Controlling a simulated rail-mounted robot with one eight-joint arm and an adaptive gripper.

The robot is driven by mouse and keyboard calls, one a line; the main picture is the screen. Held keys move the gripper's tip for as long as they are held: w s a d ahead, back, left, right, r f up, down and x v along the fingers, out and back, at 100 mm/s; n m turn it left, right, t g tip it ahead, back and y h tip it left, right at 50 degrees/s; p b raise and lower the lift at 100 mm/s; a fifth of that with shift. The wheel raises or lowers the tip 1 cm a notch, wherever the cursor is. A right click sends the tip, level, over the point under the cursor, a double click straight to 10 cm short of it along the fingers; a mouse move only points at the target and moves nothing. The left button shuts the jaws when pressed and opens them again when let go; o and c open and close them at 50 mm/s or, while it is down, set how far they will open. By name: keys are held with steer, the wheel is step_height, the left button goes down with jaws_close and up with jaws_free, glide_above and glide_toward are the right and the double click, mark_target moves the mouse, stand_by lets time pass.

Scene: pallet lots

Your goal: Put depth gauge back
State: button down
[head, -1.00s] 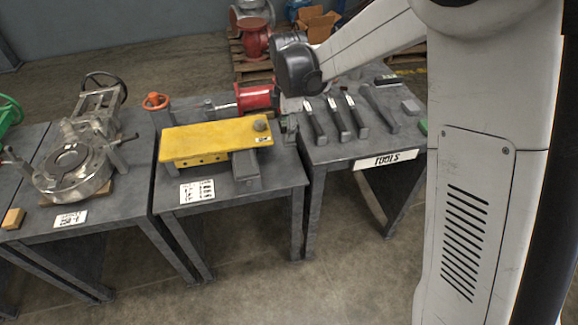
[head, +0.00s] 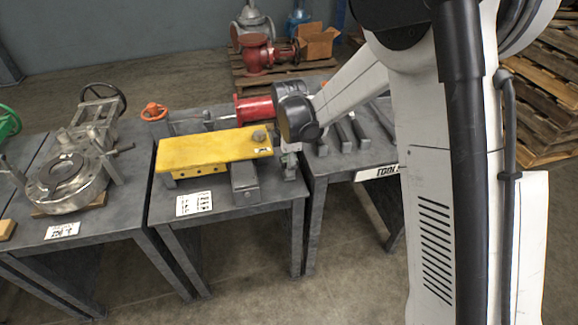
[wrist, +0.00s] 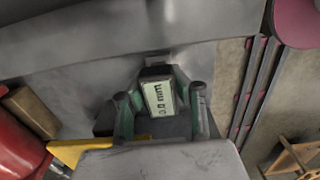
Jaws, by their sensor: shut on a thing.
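In the head view my gripper (head: 290,160) hangs below the dark wrist joint, at the right end of the yellow plate (head: 200,152) on the middle table. The gauge cannot be made out clearly there. The tools table (head: 318,172), with its TOOLS label, stands just to the right. My arm hides much of its top. A yellow edge (wrist: 68,150) shows beside the gripper in the wrist view.
A red cylinder (head: 255,107) lies behind the yellow plate, and a grey block (head: 245,180) sits at its front. Several tools (head: 345,132) lie on the tools table. A flanged metal valve (head: 68,180) stands on the left table. A gap separates the tables.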

steer(key=shift+f, duration=0.15)
steer(key=c, duration=1.6)
jaws_free()
steer(key=shift+o, duration=0.2)
